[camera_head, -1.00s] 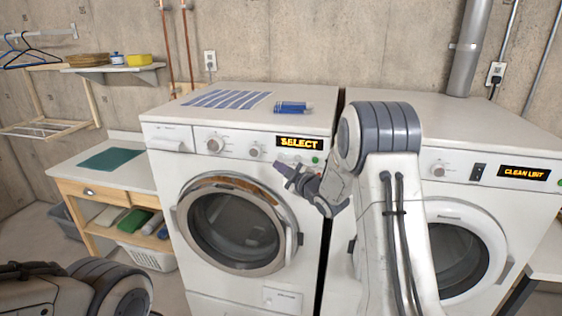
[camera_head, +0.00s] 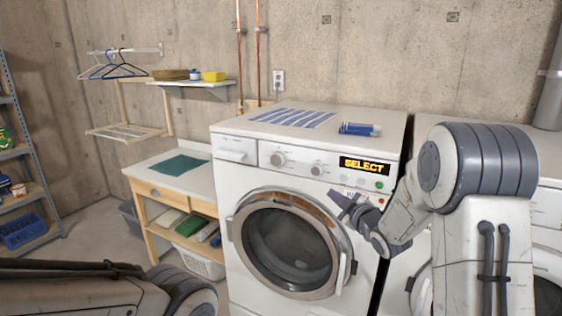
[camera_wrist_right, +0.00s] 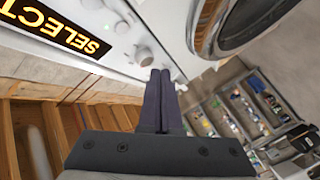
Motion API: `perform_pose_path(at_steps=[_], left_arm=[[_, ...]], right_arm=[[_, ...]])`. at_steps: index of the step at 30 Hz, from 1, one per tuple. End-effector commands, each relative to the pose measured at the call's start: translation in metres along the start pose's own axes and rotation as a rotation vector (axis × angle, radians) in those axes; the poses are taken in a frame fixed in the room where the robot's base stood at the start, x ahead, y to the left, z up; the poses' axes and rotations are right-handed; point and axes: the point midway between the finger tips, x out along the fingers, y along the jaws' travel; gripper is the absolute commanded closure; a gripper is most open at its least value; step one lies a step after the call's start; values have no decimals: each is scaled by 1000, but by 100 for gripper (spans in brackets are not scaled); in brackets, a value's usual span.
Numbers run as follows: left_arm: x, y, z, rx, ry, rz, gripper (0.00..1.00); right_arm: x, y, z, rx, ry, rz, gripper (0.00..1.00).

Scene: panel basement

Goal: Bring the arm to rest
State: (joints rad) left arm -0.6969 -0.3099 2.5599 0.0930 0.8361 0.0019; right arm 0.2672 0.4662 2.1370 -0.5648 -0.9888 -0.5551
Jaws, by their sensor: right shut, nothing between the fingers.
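My right gripper (camera_head: 340,199) is in front of the washing machine's (camera_head: 232,185) upper right front, close to the panel with the lit SELECT display (camera_head: 364,166). In the right wrist view its two dark fingers (camera_wrist_right: 159,75) lie together with nothing between them. The display also shows at the upper left of that view (camera_wrist_right: 62,24). My right arm is raised and bent at the right of the head view. My left arm lies low at the bottom left, and its gripper is out of the picture.
A striped cloth (camera_head: 292,117) and a blue item (camera_head: 360,129) lie on the washer top. A second machine (camera_head: 546,205) stands to the right, partly behind my arm. A wooden bench (camera_head: 170,189) and a metal shelf (camera_head: 28,150) stand left. Some floor is clear between them.

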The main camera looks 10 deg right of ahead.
Motion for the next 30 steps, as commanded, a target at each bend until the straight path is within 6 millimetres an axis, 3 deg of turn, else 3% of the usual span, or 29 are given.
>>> perform_pose_path(at_steps=[5, 8, 11, 15, 18, 21, 24, 27, 30], left_arm=[[2, 0, 0, 0, 0, 0, 50], [4, 0, 0, 1, 0, 0, 50], [5, 0, 0, 1, 0, 0, 50], [7, 0, 0, 1, 0, 0, 50], [8, -1, 0, 1, 0, 0, 50], [8, -1, 0, 1, 0, 0, 50], [9, -1, 0, 1, 0, 0, 50], [9, -1, 0, 1, 0, 0, 50], [9, -1, 0, 1, 0, 0, 50]], right_arm=[[-11, -58, -42, 107, -150, -158, 100], [-39, -106, -67, 198, -288, -281, 100], [-84, -153, -86, 281, -439, -409, 100], [-169, -213, -106, 367, -662, -590, 100], [-234, -244, -113, 400, -815, -709, 100], [-292, -262, -116, 407, -945, -805, 100], [-335, -271, -116, 403, -1043, -871, 100], [-359, -274, -115, 395, -1101, -908, 100], [-369, -275, -114, 391, -1127, -921, 100]])
